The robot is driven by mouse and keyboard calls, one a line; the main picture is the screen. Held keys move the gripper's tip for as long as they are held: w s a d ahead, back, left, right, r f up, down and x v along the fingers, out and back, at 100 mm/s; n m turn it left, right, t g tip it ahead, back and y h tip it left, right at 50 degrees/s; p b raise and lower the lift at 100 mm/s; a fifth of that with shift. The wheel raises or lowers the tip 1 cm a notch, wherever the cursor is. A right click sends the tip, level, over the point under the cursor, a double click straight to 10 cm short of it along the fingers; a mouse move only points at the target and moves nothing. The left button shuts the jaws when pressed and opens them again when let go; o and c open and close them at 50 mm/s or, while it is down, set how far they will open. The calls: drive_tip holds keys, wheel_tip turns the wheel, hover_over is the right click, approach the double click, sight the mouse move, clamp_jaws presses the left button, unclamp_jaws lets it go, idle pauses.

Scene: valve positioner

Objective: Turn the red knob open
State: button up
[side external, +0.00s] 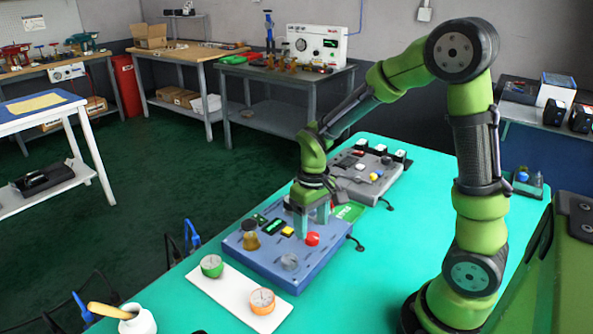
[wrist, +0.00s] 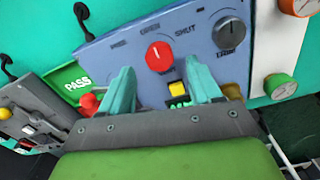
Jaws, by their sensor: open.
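The red knob (wrist: 159,57) sits on the face of a blue panel box (wrist: 120,52), with OPEN and SHUT lettering beyond it in the wrist view. Its pale mark is too small to read surely. In the side view the red knob (side external: 312,239) is near the right edge of the blue box (side external: 265,263). My gripper (side external: 311,228) is open and empty, pointing down just above the panel. In the wrist view the teal fingers of my gripper (wrist: 160,80) are apart to the left and right, with the knob beyond the gap. I cannot tell any contact.
A grey TRIM knob (wrist: 230,33) and a yellow button (wrist: 177,89) are close by on the panel. A green PASS card (wrist: 70,83) lies beside the box. A white tray (side external: 233,290) with gauges and a grey control box (side external: 360,185) flank it.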

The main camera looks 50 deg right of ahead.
sight(310, 235)
wheel_tip(310, 235, up, 14)
drive_tip(key=shift+f, duration=0.2)
drive_tip(key=s+a+r+m+t+y, duration=0.2)
drive_tip(key=s+a+r+t, duration=0.1)
drive_tip(key=s+a+t, duration=0.4)
drive_tip(key=shift+s+a, duration=0.15)
drive_tip(key=shift+s, duration=1.05)
